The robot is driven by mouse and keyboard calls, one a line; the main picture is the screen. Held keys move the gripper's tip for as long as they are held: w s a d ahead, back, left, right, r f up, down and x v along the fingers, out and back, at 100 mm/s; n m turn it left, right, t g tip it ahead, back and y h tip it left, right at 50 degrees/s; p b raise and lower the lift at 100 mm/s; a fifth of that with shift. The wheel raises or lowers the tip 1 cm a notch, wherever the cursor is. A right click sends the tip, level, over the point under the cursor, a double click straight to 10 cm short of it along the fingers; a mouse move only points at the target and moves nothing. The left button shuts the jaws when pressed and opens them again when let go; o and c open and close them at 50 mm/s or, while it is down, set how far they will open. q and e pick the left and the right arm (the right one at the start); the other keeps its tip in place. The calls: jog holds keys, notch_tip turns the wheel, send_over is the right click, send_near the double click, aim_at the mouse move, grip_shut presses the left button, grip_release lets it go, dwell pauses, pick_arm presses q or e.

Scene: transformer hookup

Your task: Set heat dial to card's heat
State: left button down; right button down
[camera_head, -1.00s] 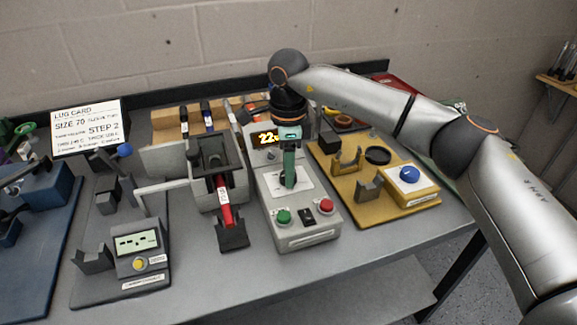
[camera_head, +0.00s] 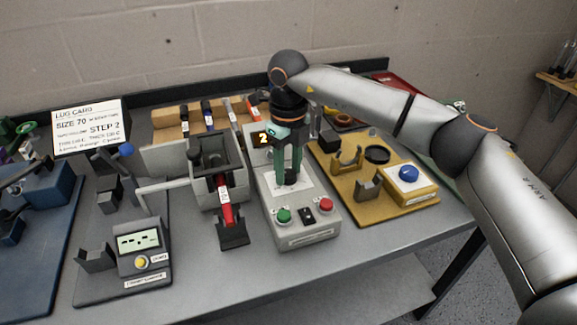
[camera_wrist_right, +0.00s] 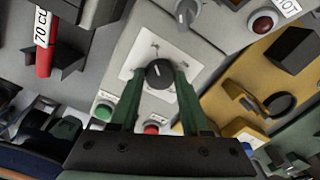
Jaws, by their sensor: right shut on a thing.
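The grey control box (camera_head: 310,236) stands mid-table. Its black dial knob (camera_wrist_right: 158,73) has a pale pointer line and sits on a white marked plate (camera_wrist_right: 137,66). My right gripper (camera_head: 290,170) points down at the box, shut on the knob, one green finger on each side. My left gripper is out of view.
Green (camera_head: 284,215) and red (camera_head: 326,204) buttons are on the box front. A crimping unit with a red-handled part (camera_head: 226,214) stands close left. A yellow fixture base (camera_head: 400,209) with a blue button stands close right. The table's front strip is clear.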

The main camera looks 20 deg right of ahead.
aim_at(289, 174)
jog(key=shift+m, duration=0.7)
jog(key=shift+r, duration=0.1)
jog(key=shift+c, duration=1.8)
grip_release()
notch_tip(289, 174, up, 12)
jog(key=shift+r, duration=0.2)
jog(key=shift+s, duration=0.1)
